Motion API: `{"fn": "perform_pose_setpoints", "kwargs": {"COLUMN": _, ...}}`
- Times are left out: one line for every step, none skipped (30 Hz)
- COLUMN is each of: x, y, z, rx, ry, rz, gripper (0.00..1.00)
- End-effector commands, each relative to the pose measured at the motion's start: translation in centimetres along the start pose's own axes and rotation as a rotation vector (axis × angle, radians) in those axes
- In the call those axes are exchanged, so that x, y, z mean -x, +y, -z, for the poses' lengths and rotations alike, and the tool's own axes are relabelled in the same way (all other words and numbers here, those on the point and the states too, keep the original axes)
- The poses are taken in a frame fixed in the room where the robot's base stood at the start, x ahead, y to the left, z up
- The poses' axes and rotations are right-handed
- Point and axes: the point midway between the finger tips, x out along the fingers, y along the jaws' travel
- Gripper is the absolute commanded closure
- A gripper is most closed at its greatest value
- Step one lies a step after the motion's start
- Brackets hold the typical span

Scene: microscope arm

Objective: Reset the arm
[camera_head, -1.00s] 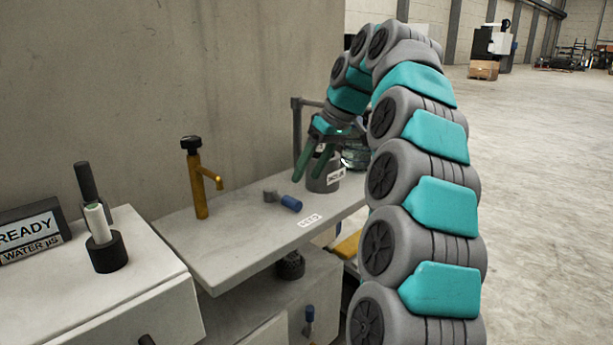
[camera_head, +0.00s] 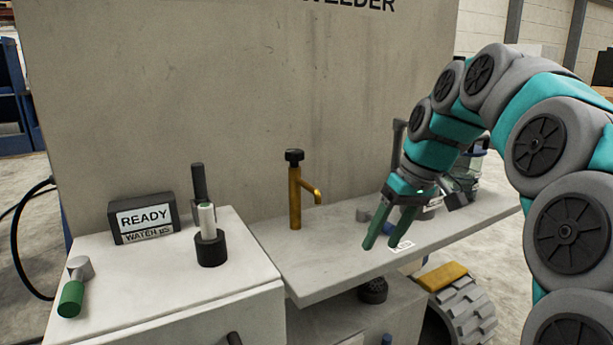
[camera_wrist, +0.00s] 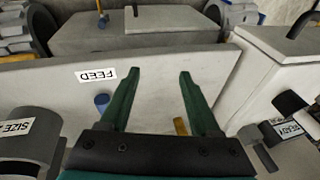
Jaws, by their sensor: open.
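The task names only an arm, and I cannot tell which part it means. A grey lever with a green handle (camera_head: 71,297) rests on the left cabinet top. A grey piece with a blue handle (camera_wrist: 102,100) lies on the bench shelf, mostly hidden behind my gripper in the head view. My gripper (camera_head: 382,243) is open and empty over the shelf, by the FEED label (camera_head: 401,246).
A READY display (camera_head: 146,218) and a black post with a white, green-topped cylinder (camera_head: 208,220) stand on the left cabinet. A brass tap (camera_head: 295,198) stands on the shelf. A dark SIZE cup (camera_wrist: 28,145) is beside my gripper. A tyre (camera_head: 468,320) sits below.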

Motion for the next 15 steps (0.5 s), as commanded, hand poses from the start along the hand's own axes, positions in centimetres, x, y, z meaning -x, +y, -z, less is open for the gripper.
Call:
{"fn": "perform_pose_setpoints", "kwargs": {"x": -0.7, "y": -1.1, "z": -1.5, "rx": -0.011, "ry": -0.022, "rz": -0.006, "gripper": 0.37}}
{"fn": "perform_pose_setpoints", "kwargs": {"x": -1.1, "y": -1.6, "z": -2.2, "rx": -0.019, "ry": -0.032, "rz": -0.011, "gripper": 0.37}}
{"fn": "perform_pose_setpoints", "kwargs": {"x": -1.8, "y": -2.3, "z": -3.4, "rx": -0.032, "ry": -0.049, "rz": -0.016, "gripper": 0.37}}
{"fn": "perform_pose_setpoints", "kwargs": {"x": -2.4, "y": -2.8, "z": -4.3, "rx": -0.041, "ry": -0.064, "rz": -0.020, "gripper": 0.37}}
{"fn": "perform_pose_setpoints", "kwargs": {"x": -2.8, "y": -3.2, "z": -5.1, "rx": -0.052, "ry": -0.074, "rz": -0.027, "gripper": 0.37}}
{"fn": "perform_pose_setpoints", "kwargs": {"x": -3.4, "y": -3.8, "z": -6.4, "rx": -0.065, "ry": -0.089, "rz": -0.036, "gripper": 0.37}}
{"fn": "perform_pose_setpoints", "kwargs": {"x": -3.9, "y": -4.2, "z": -7.2, "rx": -0.077, "ry": -0.099, "rz": -0.043, "gripper": 0.37}}
{"fn": "perform_pose_setpoints", "kwargs": {"x": -4.5, "y": -4.5, "z": -8.2, "rx": -0.088, "ry": -0.113, "rz": -0.049, "gripper": 0.37}}
{"fn": "perform_pose_setpoints", "kwargs": {"x": -5.1, "y": -5.0, "z": -9.6, "rx": -0.104, "ry": -0.128, "rz": -0.058, "gripper": 0.37}}
{"fn": "perform_pose_setpoints", "kwargs": {"x": -5.6, "y": -5.4, "z": -10.6, "rx": -0.116, "ry": -0.140, "rz": -0.066, "gripper": 0.37}}
{"fn": "perform_pose_setpoints", "kwargs": {"x": -6.2, "y": -5.6, "z": -11.7, "rx": -0.130, "ry": -0.152, "rz": -0.074, "gripper": 0.37}}
{"fn": "perform_pose_setpoints", "kwargs": {"x": -6.9, "y": -6.0, "z": -13.0, "rx": -0.147, "ry": -0.164, "rz": -0.086, "gripper": 0.37}}
{"fn": "perform_pose_setpoints", "kwargs": {"x": -7.5, "y": -6.3, "z": -14.2, "rx": -0.161, "ry": -0.177, "rz": -0.095, "gripper": 0.37}}
{"fn": "perform_pose_setpoints", "kwargs": {"x": -8.0, "y": -6.5, "z": -15.3, "rx": -0.175, "ry": -0.187, "rz": -0.103, "gripper": 0.37}}
{"fn": "perform_pose_setpoints", "kwargs": {"x": -8.8, "y": -6.8, "z": -16.9, "rx": -0.195, "ry": -0.205, "rz": -0.114, "gripper": 0.37}}
